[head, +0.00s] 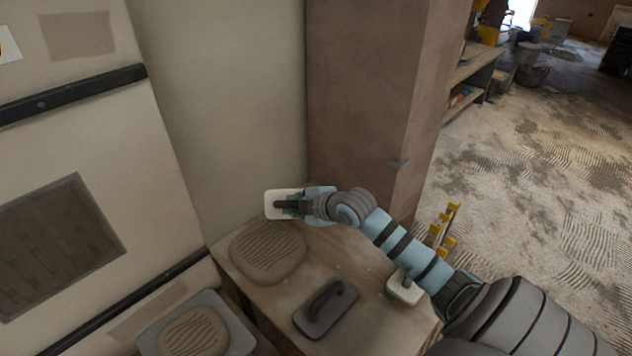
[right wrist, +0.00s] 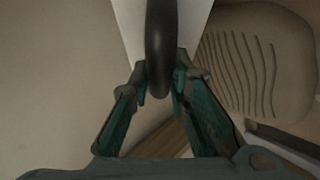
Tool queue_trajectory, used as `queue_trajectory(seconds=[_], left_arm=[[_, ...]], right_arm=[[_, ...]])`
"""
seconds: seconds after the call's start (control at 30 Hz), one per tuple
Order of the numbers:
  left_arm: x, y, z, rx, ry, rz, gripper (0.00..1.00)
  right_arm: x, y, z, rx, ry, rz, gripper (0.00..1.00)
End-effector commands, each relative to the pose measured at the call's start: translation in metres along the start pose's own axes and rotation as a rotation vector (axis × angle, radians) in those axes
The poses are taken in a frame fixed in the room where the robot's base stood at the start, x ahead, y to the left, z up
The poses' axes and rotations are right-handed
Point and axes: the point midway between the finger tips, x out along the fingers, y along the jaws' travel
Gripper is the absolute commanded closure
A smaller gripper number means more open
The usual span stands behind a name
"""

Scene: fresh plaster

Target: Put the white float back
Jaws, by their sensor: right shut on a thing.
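My right gripper (head: 306,205) is shut on the dark handle of a white float (head: 275,198), at the far end of the wooden bench top (head: 370,270), by the wall corner. I cannot tell whether the float touches the wall or the bench. In the right wrist view the dark handle (right wrist: 160,40) lies between the fingers (right wrist: 163,82), with the white plate (right wrist: 199,14) behind it. A second pale float (head: 404,292) lies on the bench at the right, partly behind my right arm. My left gripper is not in view.
A ridged plaster mound (head: 268,252) lies on the bench, left of a dark grey float (head: 325,308). A grey tray (head: 238,338) with more plaster stands lower left. A brown pillar (head: 365,100) rises behind the bench. Yellow-tipped things (head: 441,232) stand on the floor to the right.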

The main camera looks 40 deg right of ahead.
Motion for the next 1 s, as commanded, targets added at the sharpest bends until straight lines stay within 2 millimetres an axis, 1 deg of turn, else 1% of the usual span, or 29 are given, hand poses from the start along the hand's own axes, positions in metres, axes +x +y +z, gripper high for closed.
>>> queue_trajectory(seconds=[0.03,0.1,0.2,0.3,0.4,0.5,0.67,0.77,1.0], left_arm=[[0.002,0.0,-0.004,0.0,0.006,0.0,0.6],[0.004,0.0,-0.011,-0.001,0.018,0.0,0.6],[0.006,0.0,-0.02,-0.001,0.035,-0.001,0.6],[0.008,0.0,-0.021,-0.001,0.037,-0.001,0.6],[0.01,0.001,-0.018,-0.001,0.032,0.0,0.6],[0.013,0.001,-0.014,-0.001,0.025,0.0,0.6],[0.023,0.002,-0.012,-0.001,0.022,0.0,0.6],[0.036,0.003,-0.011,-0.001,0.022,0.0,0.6],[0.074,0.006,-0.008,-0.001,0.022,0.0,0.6]], right_arm=[[0.012,0.013,0.016,0.099,-0.053,-0.043,1.0],[0.026,0.025,0.041,0.27,-0.134,-0.122,1.0],[0.037,0.037,0.066,0.494,-0.218,-0.198,1.0],[0.042,0.046,0.083,0.7,-0.278,-0.244,1.0],[0.043,0.054,0.093,0.9,-0.32,-0.263,1.0],[0.04,0.058,0.095,1.048,-0.341,-0.265,1.0],[0.043,0.052,0.097,1.086,-0.345,-0.263,1.0],[0.05,0.043,0.101,1.084,-0.345,-0.262,1.0],[0.067,0.018,0.113,1.081,-0.346,-0.262,1.0]])
